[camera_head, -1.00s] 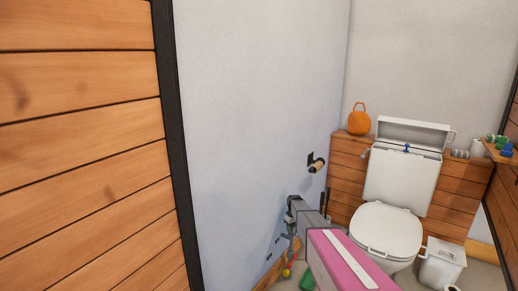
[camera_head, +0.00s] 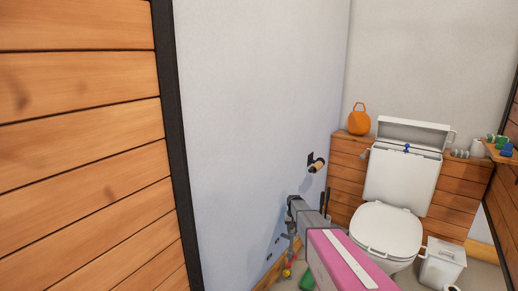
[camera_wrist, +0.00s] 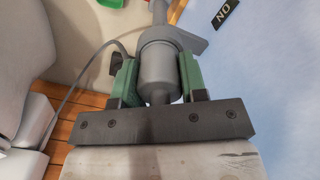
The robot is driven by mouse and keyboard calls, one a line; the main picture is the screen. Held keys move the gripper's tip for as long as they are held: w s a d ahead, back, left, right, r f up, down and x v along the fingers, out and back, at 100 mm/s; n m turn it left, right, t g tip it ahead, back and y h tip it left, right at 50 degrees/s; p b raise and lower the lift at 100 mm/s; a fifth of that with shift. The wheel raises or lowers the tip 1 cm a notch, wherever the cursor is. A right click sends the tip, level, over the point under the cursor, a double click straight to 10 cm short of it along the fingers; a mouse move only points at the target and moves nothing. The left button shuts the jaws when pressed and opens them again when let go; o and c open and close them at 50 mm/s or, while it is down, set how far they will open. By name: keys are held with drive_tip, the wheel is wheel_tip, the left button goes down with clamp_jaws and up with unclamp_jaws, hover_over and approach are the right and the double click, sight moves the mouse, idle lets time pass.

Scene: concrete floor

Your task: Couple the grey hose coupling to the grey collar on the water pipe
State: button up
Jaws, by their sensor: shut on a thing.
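In the wrist view, my gripper (camera_wrist: 158,68) has its two green-padded fingers shut on the sides of a grey cylindrical coupling (camera_wrist: 157,78). A larger grey curved piece (camera_wrist: 183,38), perhaps the collar, sits at the coupling's far end, with a narrow grey pipe-like part (camera_wrist: 159,10) beyond it. The coupling and curved piece overlap in this view, and I cannot tell whether they are joined. A thin grey hose or cable (camera_wrist: 72,85) curves away on the left. In the head view, my arm mostly hides this spot low by the left wall.
The pale wall (camera_wrist: 265,75) is close on the right in the wrist view, with a dark lettered plate (camera_wrist: 226,13). In the head view, a toilet (camera_head: 385,232) stands right of my arm, with a white bin (camera_head: 441,266) beside it. A roll holder (camera_head: 316,166) projects from the wall.

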drive_tip(key=shift+m, duration=0.3)
drive_tip(key=o, duration=1.2)
drive_tip(key=shift+r, duration=4.5)
drive_tip(key=shift+n, duration=0.6)
drive_tip(key=s+r, duration=0.2)
drive_tip(key=s, duration=1)
drive_tip(key=s+r, duration=0.3)
drive_tip(key=s, duration=1)
drive_tip(key=s+r, duration=0.3)
drive_tip(key=s, duration=0.9)
drive_tip(key=shift+s, duration=0.15)
